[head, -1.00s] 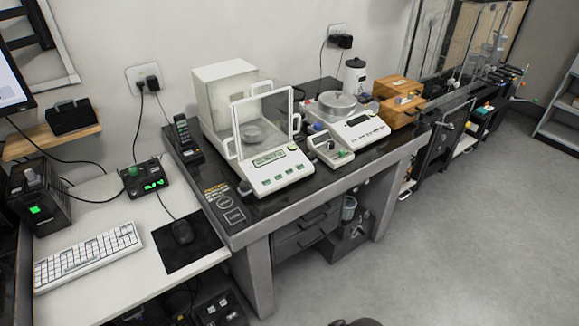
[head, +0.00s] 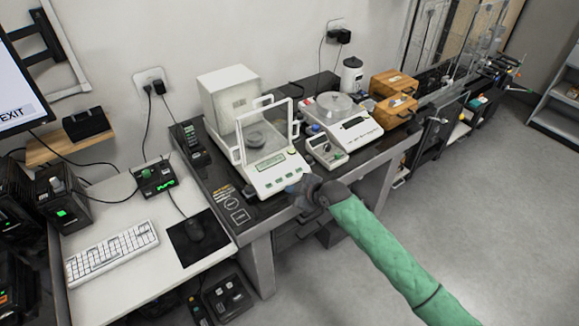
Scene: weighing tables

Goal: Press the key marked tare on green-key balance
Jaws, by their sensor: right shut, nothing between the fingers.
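The green-key balance (head: 270,166) is white with a clear draft shield and a round pan. It stands on the dark weighing table. Its front panel has a display (head: 271,162) and a row of green-marked keys (head: 282,180); the key lettering is too small to read. My right gripper (head: 295,190) is at the front right edge of this panel, close to the rightmost keys. It is shut and empty. I cannot tell whether it touches the balance. My green-sleeved right arm reaches in from the lower right. My left gripper is not in view.
A second balance (head: 345,122) with a round pan stands to the right, with a small control box (head: 325,150) in front of it. Wooden boxes (head: 393,95) are farther right. On the left, a white desk holds a keyboard (head: 112,250) and a mouse (head: 194,229).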

